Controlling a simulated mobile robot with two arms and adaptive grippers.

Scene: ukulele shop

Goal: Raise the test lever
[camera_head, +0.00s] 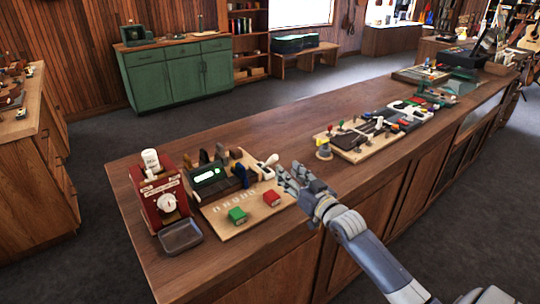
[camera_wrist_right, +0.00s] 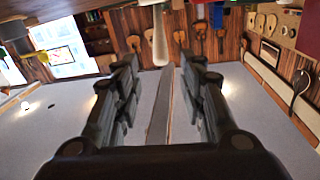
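A lever with a white, rounded handle (camera_head: 268,161) stands on a wooden test board (camera_head: 245,219) on the long counter. In the right wrist view, a pale handle (camera_wrist_right: 160,40) shows upside down beyond and between the fingertips. My right gripper (camera_head: 289,176) is just right of the lever in the head view. Its two fingers (camera_wrist_right: 161,68) are apart with nothing visibly held between them. Whether a finger touches the handle cannot be told. My left gripper is not in view.
Another crowded board (camera_head: 352,150) lies to the right. Bare counter lies behind.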

